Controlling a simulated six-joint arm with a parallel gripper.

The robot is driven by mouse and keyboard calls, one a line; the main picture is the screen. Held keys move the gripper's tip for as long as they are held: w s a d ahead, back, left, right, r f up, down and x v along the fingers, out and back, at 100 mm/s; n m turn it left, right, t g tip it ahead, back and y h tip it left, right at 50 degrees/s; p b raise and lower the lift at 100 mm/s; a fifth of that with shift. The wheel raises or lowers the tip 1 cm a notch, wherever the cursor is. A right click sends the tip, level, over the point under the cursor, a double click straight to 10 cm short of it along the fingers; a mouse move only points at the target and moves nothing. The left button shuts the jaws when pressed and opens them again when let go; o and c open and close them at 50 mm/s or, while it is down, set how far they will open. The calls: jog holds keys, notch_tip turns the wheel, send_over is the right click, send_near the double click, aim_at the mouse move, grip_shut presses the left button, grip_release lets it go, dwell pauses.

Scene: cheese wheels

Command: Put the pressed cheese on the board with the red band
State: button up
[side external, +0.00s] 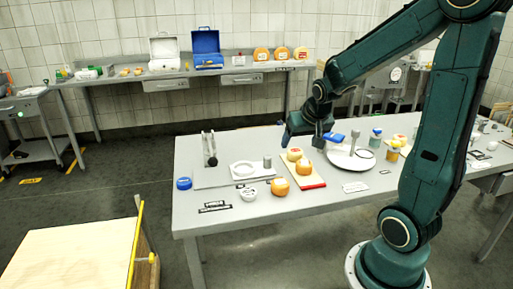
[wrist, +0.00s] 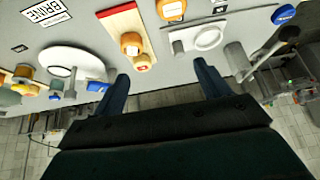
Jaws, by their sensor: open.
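The cream board with the red band (side external: 313,185) lies near the middle of the table; its red end shows in the wrist view (wrist: 118,9). A third orange wheel (side external: 280,187) sits on the table left of the board. I cannot tell which is the pressed one. My gripper (side external: 303,138) is open and empty above the table behind the board.
A white plate with a ring (side external: 243,169) and an upright frame (side external: 209,148) stands at left. A white disc (side external: 350,157) with a blue piece (side external: 333,137) and jars (side external: 393,149) stand at right.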

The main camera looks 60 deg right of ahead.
jog(key=s+a+r+n+y, duration=0.1)
jog(key=s+a+r+n, duration=0.1)
jog(key=a, duration=0.4)
jog(key=s+a+r+n+y, duration=0.1)
jog(key=s+a+r+n, duration=0.2)
jog(key=a, duration=0.4)
jog(key=s+a+r+n+t+y, duration=0.1)
jog(key=s+a+r+n+y, duration=0.1)
jog(key=s+a, duration=0.4)
jog(key=shift+s+a+r+n, duration=0.35)
jog(key=shift+a+r+n, duration=0.3)
jog(key=shift+n, duration=0.25)
